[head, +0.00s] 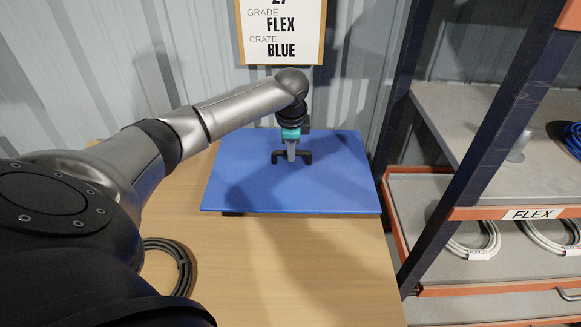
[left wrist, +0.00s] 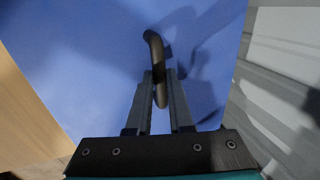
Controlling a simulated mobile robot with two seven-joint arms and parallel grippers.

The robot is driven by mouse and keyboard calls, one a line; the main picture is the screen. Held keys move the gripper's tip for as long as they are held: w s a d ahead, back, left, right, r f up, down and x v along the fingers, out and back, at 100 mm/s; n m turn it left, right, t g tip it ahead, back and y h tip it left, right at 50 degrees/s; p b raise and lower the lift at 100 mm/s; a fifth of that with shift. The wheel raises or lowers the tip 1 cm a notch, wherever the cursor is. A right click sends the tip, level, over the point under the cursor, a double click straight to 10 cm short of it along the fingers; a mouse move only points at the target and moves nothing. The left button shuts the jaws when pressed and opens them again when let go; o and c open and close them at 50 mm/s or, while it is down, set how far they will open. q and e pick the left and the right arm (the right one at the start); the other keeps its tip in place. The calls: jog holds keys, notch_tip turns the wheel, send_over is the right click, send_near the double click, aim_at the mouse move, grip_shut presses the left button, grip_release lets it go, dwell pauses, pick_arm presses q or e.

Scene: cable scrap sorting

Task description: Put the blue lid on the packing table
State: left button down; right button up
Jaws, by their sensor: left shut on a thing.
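The blue lid (head: 240,185) is a wide flat panel with a black bar handle (head: 305,157) in its middle. It lies level over the back of the wooden packing table (head: 310,265). A dark strip shows under its front edge, and I cannot tell whether it rests on the table or hangs just above. My left gripper (head: 291,154) points down from above and is shut on the handle. In the left wrist view the fingers (left wrist: 160,82) close around the black handle (left wrist: 153,42) over the blue surface (left wrist: 80,60). My right gripper is not in view.
A coil of dark cable (head: 178,262) lies on the table's left, partly behind my arm. A dark-blue rack post (head: 480,140) stands close on the right, with a FLEX shelf (head: 530,214) and white cable coils (head: 470,245). A sign (head: 281,40) hangs behind. The front right tabletop is clear.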

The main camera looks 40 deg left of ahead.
aim_at(291, 165)
pick_arm(q)
notch_tip(291, 165, down, 6)
jog(key=shift+f+b, duration=0.1)
jog(key=shift+b, duration=0.6)
jog(key=c, duration=0.8)
grip_release()
jog(key=p+v, duration=0.3)
jog(key=v, duration=0.9)
